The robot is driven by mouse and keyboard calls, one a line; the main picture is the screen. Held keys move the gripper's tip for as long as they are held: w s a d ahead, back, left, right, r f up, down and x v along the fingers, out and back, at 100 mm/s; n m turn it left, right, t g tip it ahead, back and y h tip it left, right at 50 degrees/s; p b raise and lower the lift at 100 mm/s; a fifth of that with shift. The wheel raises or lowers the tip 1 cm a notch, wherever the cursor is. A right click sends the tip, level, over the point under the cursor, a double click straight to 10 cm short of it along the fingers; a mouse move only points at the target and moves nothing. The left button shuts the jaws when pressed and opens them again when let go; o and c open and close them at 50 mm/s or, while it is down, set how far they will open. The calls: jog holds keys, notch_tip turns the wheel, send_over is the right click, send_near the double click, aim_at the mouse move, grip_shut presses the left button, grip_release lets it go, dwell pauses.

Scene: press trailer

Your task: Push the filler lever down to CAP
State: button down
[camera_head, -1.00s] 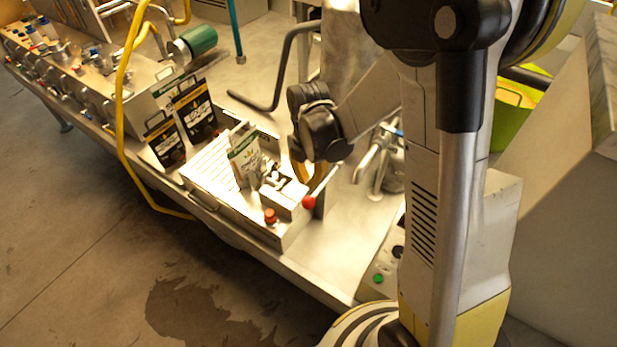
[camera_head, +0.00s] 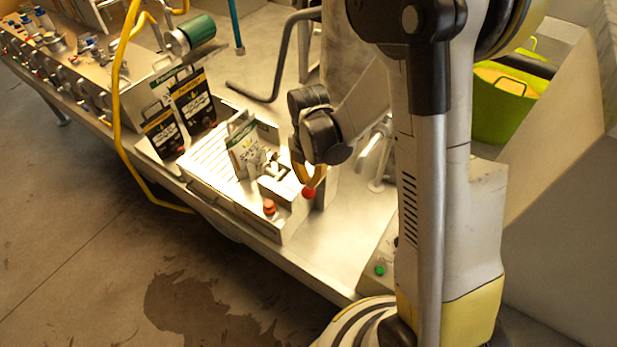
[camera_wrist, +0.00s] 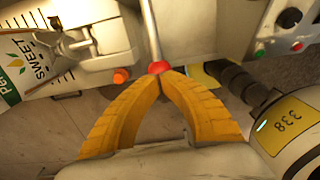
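The filler lever is a metal rod with a red ball knob (camera_head: 309,192) at the right end of the small filling machine (camera_head: 240,208). In the wrist view the lever's rod (camera_wrist: 150,30) runs down to the red knob (camera_wrist: 158,67). My gripper (camera_head: 309,183) is above the knob in the head view. In the wrist view the yellow fingers of my gripper (camera_wrist: 161,78) arch together, tips meeting right at the knob. They look empty; contact with the knob cannot be told. No CAP marking is readable.
An orange-red button (camera_head: 269,207) is on the machine's front. A control box with a green button (camera_head: 380,270) sits at right. A green tub (camera_head: 500,110) is behind my arm.

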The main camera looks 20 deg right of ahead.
jog(key=shift+f+b, duration=1.05)
jog(key=shift+f, duration=0.7)
jog(key=shift+w+d+f+b, duration=0.15)
jog(key=shift+f+b, duration=0.6)
jog(key=shift+w+d+f+b, duration=0.1)
jog(key=shift+d+f+b, duration=0.1)
jog(key=shift+f+b, duration=0.55)
jog(key=shift+w+d+f+b, duration=0.15)
jog(key=shift+f+b, duration=0.55)
jog(key=shift+f, duration=0.1)
jog(key=shift+f+b, duration=0.6)
notch_tip(320, 180, up, 10)
jog(key=p, duration=0.6)
